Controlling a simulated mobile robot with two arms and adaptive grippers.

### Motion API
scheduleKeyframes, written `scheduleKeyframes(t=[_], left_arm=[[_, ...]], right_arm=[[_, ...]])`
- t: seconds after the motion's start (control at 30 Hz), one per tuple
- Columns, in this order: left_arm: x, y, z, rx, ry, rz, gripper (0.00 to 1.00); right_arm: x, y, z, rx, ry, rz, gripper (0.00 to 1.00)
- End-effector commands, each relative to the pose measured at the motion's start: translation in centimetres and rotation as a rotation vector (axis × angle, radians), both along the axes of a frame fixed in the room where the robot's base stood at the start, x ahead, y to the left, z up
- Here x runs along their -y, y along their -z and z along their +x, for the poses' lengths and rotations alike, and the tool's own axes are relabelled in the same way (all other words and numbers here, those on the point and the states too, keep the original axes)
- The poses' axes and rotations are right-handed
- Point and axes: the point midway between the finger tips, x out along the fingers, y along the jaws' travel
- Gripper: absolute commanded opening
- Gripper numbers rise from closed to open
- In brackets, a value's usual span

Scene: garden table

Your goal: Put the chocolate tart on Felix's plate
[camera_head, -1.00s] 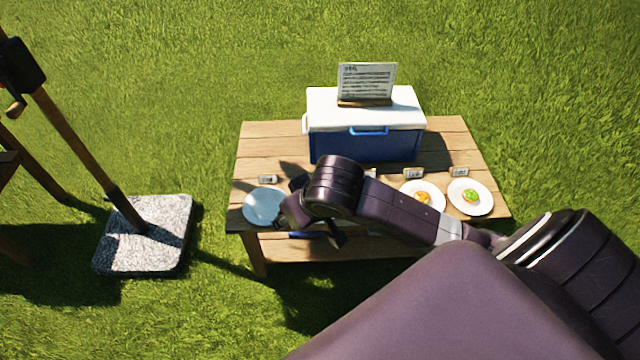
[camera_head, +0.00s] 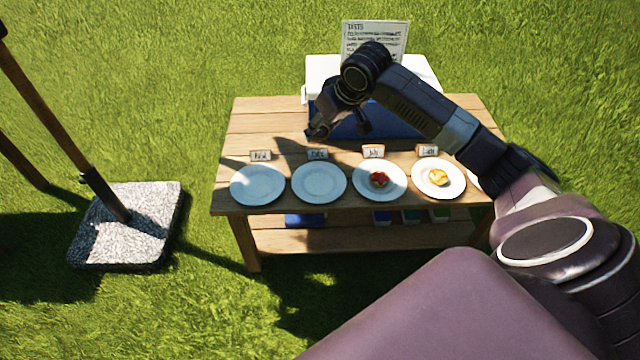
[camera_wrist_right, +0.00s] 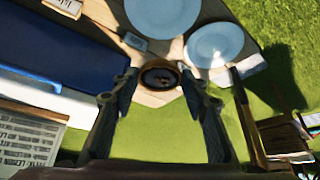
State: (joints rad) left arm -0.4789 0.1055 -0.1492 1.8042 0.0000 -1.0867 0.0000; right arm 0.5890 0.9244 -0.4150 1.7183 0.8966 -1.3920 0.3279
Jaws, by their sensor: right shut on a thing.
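The chocolate tart (camera_wrist_right: 160,77), a small round dark thing with a brown rim, shows between the fingertips of my right gripper (camera_wrist_right: 160,82) in the right wrist view. That gripper is shut on it. In the head view my right gripper (camera_head: 340,126) is above the table, in front of the cooler; the tart is not clear there. Two empty plates stand at the left: the leftmost plate (camera_head: 257,185) and the second plate (camera_head: 320,183). Small name cards (camera_head: 260,156) stand behind the plates, too blurred to tell which is Felix's. My left gripper is out of view.
A third plate (camera_head: 365,190) holds a red-topped tart and a fourth plate (camera_head: 455,184) a yellow one. The cooler (camera_head: 320,72) bears a text sign (camera_head: 375,36). A stone base with a pole (camera_head: 127,222) stands left of the table.

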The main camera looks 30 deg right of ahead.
Motion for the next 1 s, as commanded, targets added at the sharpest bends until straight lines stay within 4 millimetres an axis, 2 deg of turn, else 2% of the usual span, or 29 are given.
scheduleKeyframes(t=[0.03, 0.1, 0.33, 0.6, 0.73, 1.0], left_arm=[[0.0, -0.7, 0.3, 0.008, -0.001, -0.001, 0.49], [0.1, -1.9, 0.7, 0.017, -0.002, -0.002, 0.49], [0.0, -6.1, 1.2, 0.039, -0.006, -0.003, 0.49], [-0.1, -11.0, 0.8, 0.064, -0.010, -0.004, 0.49], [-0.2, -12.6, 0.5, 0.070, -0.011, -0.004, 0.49], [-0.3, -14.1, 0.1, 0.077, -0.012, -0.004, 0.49]], right_arm=[[0.0, 1.6, -0.2, -0.007, -0.001, 0.001, 0.17], [0.0, 3.2, -0.2, -0.008, 0.000, -0.001, 0.17], [0.0, 8.1, -0.2, -0.006, 0.000, -0.001, 0.17], [0.0, 13.3, -0.2, -0.005, 0.000, -0.002, 0.17], [-0.1, 14.6, -0.1, -0.003, -0.001, -0.001, 0.17], [-0.1, 16.0, -0.1, -0.003, 0.000, -0.002, 0.17]])
